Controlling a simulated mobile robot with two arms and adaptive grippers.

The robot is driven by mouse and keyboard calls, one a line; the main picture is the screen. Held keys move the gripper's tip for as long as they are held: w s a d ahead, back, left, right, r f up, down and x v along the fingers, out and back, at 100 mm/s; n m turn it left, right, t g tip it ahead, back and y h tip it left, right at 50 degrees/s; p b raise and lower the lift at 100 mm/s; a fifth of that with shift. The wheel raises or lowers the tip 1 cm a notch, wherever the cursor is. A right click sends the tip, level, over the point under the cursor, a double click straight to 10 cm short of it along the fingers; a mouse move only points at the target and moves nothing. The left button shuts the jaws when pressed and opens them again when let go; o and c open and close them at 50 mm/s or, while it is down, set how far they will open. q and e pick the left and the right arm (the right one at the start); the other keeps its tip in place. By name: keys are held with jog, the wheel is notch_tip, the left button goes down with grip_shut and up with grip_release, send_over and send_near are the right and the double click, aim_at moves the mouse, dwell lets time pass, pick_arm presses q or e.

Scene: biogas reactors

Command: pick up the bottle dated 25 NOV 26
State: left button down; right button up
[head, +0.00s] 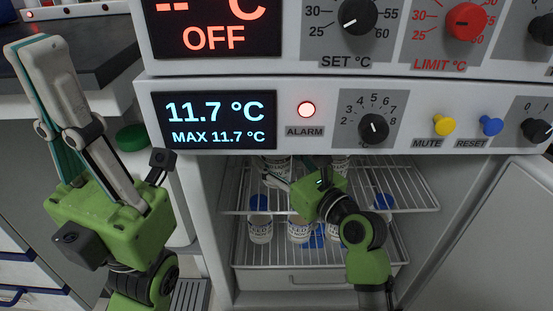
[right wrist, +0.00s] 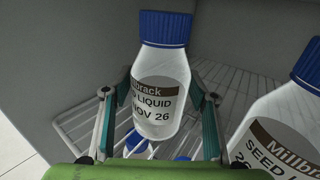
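In the right wrist view a clear bottle with a blue cap (right wrist: 160,75) stands between the fingers of my right gripper (right wrist: 160,100). Its label shows "Millbrack", "D LIQUID" and "NOV 26"; the day is out of sight at the label's left side. The fingers flank the bottle closely, but I cannot tell whether they touch it. In the head view my right gripper (head: 295,181) reaches into the open fridge at the upper shelf, its fingers mostly hidden. My left gripper (head: 36,48) is raised outside at the left, its fingers seen edge-on, with nothing visible in them.
A second blue-capped seed liquid bottle (right wrist: 283,130) stands close on the right in the wrist view. More bottles (head: 260,228) stand on the lower wire shelf (head: 345,258). The control panel (head: 420,120) overhangs the opening. The open fridge door (head: 480,240) is at the right.

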jog(key=c, duration=0.9)
jog(key=shift+r, duration=0.1)
jog(key=shift+r, duration=0.1)
